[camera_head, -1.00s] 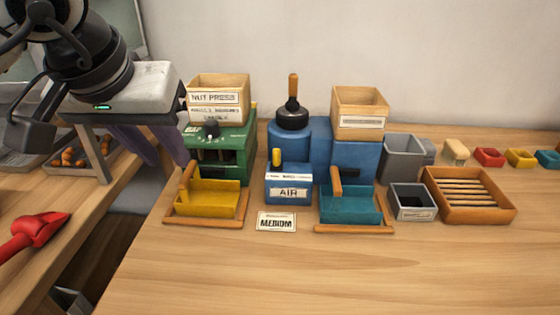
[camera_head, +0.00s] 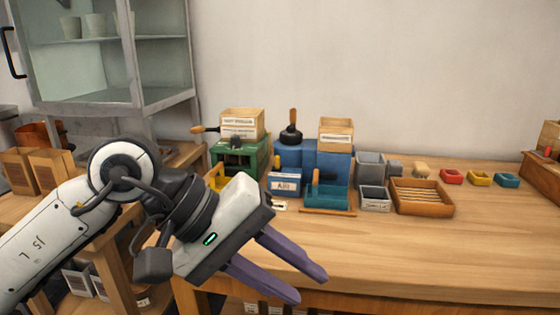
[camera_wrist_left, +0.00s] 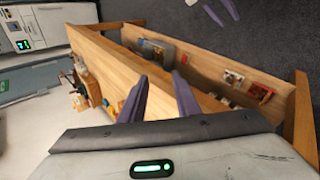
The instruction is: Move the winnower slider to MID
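The winnower (camera_head: 328,160) is the blue machine on the bench, with a black-capped top and a wooden handle. Its slider (camera_head: 277,160) is a small yellow knob above the AIR label (camera_head: 286,186); its exact setting is too small to read. My left gripper (camera_head: 308,285) is in front of the bench edge, below and apart from the winnower. Its purple fingers are spread and empty; they also show in the left wrist view (camera_wrist_left: 160,97). Two purple fingers of my right gripper (camera_wrist_left: 222,11) show apart at the top of the wrist view.
A green nut press (camera_head: 240,156) stands left of the winnower. A glass cabinet (camera_head: 110,60) is at left. The front right bench top (camera_head: 450,250) is clear.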

